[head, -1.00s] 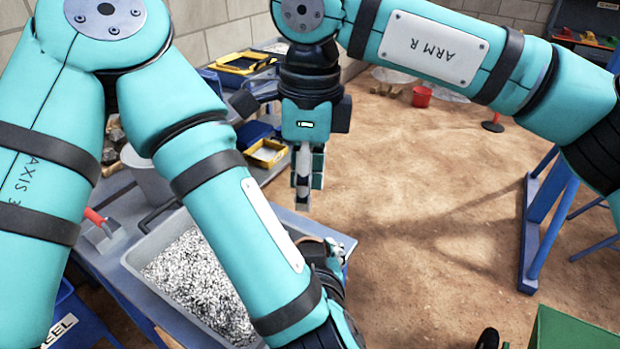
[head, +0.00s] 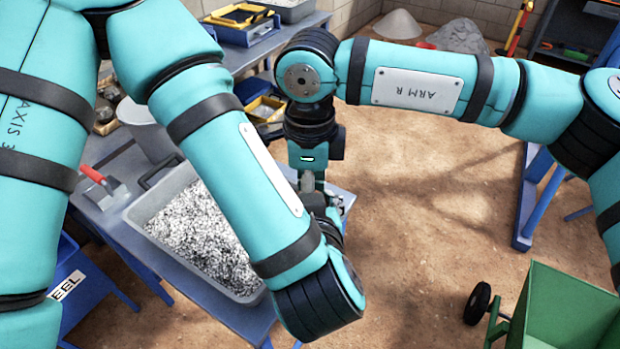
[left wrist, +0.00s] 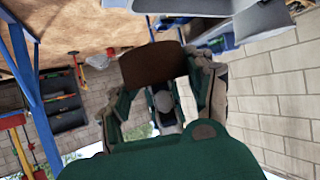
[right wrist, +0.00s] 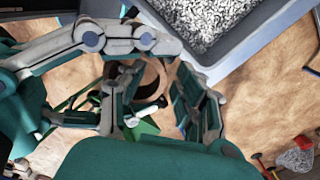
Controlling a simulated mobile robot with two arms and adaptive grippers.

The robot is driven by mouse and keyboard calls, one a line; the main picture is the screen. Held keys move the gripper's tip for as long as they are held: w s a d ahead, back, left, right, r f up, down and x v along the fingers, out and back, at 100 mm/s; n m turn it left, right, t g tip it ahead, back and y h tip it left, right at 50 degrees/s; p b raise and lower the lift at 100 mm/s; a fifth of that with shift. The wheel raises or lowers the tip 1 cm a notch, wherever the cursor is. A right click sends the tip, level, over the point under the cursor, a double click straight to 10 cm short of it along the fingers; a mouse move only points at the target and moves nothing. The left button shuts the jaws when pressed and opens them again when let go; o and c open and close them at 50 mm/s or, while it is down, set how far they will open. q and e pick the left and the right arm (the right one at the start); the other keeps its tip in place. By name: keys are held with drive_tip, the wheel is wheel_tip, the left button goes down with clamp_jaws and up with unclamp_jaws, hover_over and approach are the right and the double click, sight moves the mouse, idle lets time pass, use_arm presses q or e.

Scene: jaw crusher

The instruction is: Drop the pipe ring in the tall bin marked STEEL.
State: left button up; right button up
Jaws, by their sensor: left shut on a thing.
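The pipe ring is a short rusty-brown piece (left wrist: 154,65) between the fingers of my left gripper (left wrist: 162,92), which is shut on it. In the right wrist view, part of the ring's curved wall (right wrist: 154,78) shows behind my right gripper (right wrist: 160,108). That gripper's fingers are apart, and the left gripper's fingers (right wrist: 95,42) reach in from the left. I cannot tell whether the right fingers touch the ring. In the head view, the right gripper (head: 312,185) points down behind my left forearm, which hides the ring. The blue bin's label (head: 66,285) shows only "EEL" at lower left.
A grey tray of metal chips (head: 160,238) stands on the blue bench (head: 215,320), close to the grippers. A red-handled tool (head: 94,174) lies beside it. A green cart (head: 560,310) stands at lower right. The sandy floor (head: 430,220) between is mostly clear.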

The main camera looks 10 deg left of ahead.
clamp_jaws()
use_arm(q)
drive_tip(key=o, duration=1.7)
drive_tip(key=shift+o, duration=0.2)
